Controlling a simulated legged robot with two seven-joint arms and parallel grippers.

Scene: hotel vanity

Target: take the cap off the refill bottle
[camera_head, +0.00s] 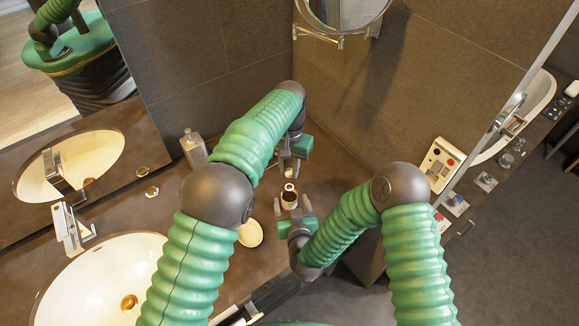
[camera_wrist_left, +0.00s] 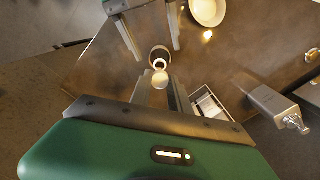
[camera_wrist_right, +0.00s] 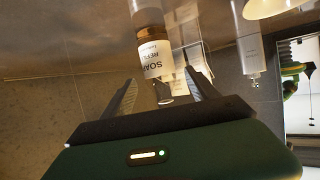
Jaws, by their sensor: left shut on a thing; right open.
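The refill bottle (camera_head: 289,199) is brown and stands upright on the counter. In the right wrist view its label reads soap refill (camera_wrist_right: 157,59), and that picture is upside down. My left gripper (camera_head: 289,169) is shut on the small pale cap (camera_wrist_left: 160,79) above the bottle. In the left wrist view a pale ring with a dark centre (camera_wrist_left: 160,63) shows at the bottle's mouth, and the cap looks apart from it. My right gripper (camera_head: 295,211) is open at the near side of the bottle. Its spread fingers (camera_wrist_right: 162,92) are on either side of the bottle, not visibly touching.
A round cream dish (camera_head: 250,233) lies left of the bottle. The sink (camera_head: 100,285) and tap (camera_head: 72,230) are at left. The counter's edge runs close to my right gripper, beside the wall.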

